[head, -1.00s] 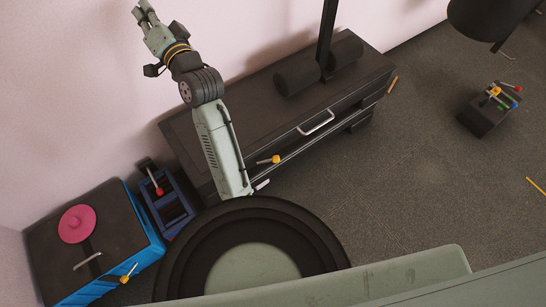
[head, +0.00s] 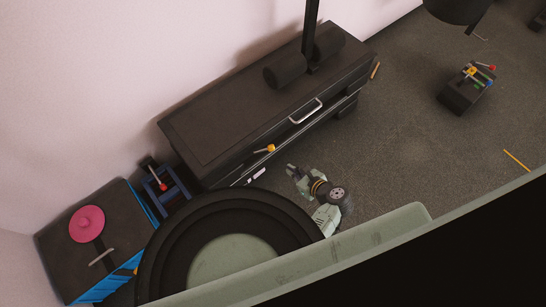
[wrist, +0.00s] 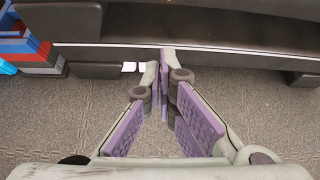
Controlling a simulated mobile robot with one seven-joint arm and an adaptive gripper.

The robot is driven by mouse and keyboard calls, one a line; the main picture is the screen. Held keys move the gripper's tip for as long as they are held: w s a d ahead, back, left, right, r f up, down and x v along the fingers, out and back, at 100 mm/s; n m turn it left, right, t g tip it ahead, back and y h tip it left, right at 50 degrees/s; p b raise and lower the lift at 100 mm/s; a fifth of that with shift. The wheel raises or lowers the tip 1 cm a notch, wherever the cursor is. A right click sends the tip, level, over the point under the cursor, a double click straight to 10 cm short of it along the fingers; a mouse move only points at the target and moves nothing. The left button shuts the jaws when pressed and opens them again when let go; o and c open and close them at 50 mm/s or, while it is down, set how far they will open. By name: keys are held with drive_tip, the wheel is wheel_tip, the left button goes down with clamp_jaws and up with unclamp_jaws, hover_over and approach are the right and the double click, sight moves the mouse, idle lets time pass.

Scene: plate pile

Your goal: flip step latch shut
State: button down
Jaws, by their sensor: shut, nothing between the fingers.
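A small blue step-like frame (head: 175,202) with a red-knobbed lever (head: 162,186) stands left of the dark cabinet. A yellow-knobbed lever (head: 265,149) sticks out from the cabinet front. I cannot tell which lever is the step latch, nor its exact setting. My gripper (head: 291,170) is low in front of the cabinet, right of both levers and apart from them. In the wrist view its purple-padded fingers (wrist: 164,62) are shut with nothing between them. Blue and red parts (wrist: 24,47) show at the upper left there, cut off by the edge.
The dark cabinet (head: 225,118) with a silver handle (head: 305,111) stands along the wall. A blue-sided box (head: 112,285) with a pink disc (head: 87,224) is at far left. A dark block with coloured levers (head: 462,96) stands right. Carpet (head: 400,130) between is mostly clear.

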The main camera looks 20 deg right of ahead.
drive_tip(key=shift+s+f, duration=0.15)
drive_tip(key=shift+s, duration=0.1)
drive_tip(key=shift+w, duration=0.1)
drive_tip(key=w+a+f+p, duration=0.1)
drive_tip(key=w+a+f, duration=0.1)
drive_tip(key=w, duration=0.6)
drive_tip(key=shift+w+a+p, duration=0.3)
drive_tip(key=shift+a+p, duration=0.05)
drive_tip(key=shift+a, duration=0.2)
